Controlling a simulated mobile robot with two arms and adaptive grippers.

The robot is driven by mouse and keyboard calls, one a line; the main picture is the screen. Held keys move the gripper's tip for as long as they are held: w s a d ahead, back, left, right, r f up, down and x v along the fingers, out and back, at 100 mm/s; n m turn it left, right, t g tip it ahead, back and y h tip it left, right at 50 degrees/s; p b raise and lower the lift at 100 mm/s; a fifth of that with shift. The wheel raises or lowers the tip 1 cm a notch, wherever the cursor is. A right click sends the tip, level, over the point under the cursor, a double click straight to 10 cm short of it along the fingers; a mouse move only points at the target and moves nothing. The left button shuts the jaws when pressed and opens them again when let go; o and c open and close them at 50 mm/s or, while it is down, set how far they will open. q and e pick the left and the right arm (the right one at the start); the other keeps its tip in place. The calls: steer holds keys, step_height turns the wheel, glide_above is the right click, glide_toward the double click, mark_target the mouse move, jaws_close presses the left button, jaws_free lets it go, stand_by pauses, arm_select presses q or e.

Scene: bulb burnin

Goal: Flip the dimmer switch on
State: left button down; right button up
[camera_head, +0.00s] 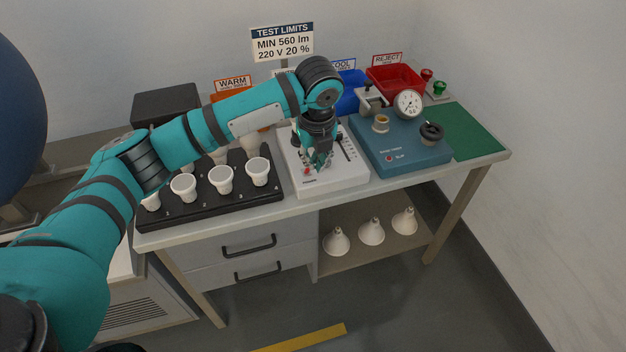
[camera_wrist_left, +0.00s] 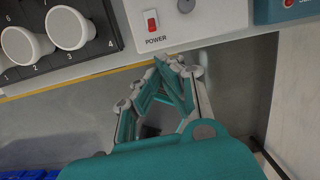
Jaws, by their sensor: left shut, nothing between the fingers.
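The white dimmer box (camera_head: 345,182) stands on the bench between the black socket tray and the blue tester. Its red rocker switch (camera_head: 306,169) is on the front left of its top, and a slider scale shows at its right. In the left wrist view the red switch (camera_wrist_left: 151,20) sits above the word POWER. I cannot tell the rocker's position. My left gripper (camera_head: 319,166) is shut and empty, pointing down over the box, near the switch. In the wrist view its fingertips (camera_wrist_left: 172,62) appear just below the POWER label; contact is not clear. My right gripper is not in view.
A black tray (camera_head: 215,208) with several white bulbs is left of the box. The blue tester (camera_head: 410,158) with a gauge stands right. Blue and red bins (camera_head: 395,80) are behind. A green mat (camera_head: 475,135) is clear at the right end.

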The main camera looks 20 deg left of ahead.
mark_target(309, 185)
arm_select(q)
steer(key=shift+w+a+r+m, duration=0.15)
steer(key=shift+a+r+m, duration=0.2)
steer(key=shift+r, duration=0.35)
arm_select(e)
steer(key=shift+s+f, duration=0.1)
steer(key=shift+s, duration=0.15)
arm_select(q)
steer(key=f, duration=0.3)
steer(key=w+f, duration=0.1)
steer(key=f, duration=0.2)
steer(key=a+f+p, duration=0.1)
steer(key=f, duration=0.3)
steer(key=shift+w, duration=0.25)
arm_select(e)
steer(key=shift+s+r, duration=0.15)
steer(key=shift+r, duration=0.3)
arm_select(q)
steer(key=shift+r, duration=0.1)
